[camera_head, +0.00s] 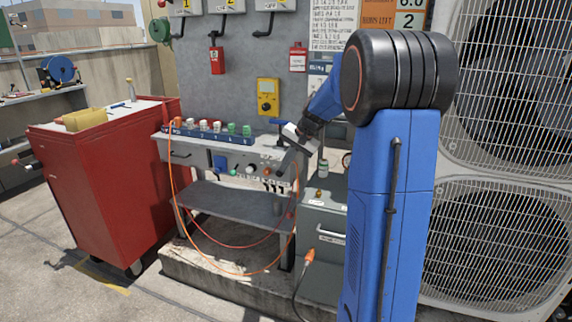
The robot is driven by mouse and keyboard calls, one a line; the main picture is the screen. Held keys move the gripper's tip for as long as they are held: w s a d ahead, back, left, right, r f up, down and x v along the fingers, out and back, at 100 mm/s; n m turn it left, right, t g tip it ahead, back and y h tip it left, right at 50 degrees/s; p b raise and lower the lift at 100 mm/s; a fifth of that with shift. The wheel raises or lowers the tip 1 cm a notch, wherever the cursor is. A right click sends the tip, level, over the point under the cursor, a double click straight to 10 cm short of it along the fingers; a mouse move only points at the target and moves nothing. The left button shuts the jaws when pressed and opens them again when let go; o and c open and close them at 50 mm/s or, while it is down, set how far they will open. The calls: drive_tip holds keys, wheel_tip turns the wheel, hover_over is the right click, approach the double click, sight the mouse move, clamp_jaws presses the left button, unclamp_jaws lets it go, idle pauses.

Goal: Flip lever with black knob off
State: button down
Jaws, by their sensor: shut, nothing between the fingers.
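Grey switch boxes hang along the top of the grey panel, cut by the frame's top edge. One is marked 1 (186,6) and one is marked 2 (226,5). The unnumbered box (275,5) at their right has a dark lever (264,31) bent down and to the left, with a dark end; I cannot tell for certain that this is the black knob. The box marked 2 also has a lever (216,36), pointing down. My gripper (287,139) is shut and empty at the bench's right end, well below the boxes. My arm hides part of the panel.
A grey bench (184,151) carries a row of coloured plugs (217,127), with orange cables looping below. A red cabinet (95,195) stands left. Large fan units (510,245) stand right.

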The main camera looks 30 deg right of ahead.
drive_tip(key=shift+a, duration=0.1)
drive_tip(key=shift+s+a+f+n+t+h, duration=0.3)
drive_tip(key=shift+s+a+f+t+h, duration=0.2)
drive_tip(key=shift+t+h, duration=0.3)
drive_tip(key=h, duration=0.1)
drive_tip(key=f+t, duration=0.1)
drive_tip(key=f+t+h, duration=0.1)
drive_tip(key=shift+s+a+n+h, duration=0.3)
drive_tip(key=shift+a+n, duration=0.1)
drive_tip(key=shift+r, duration=0.75)
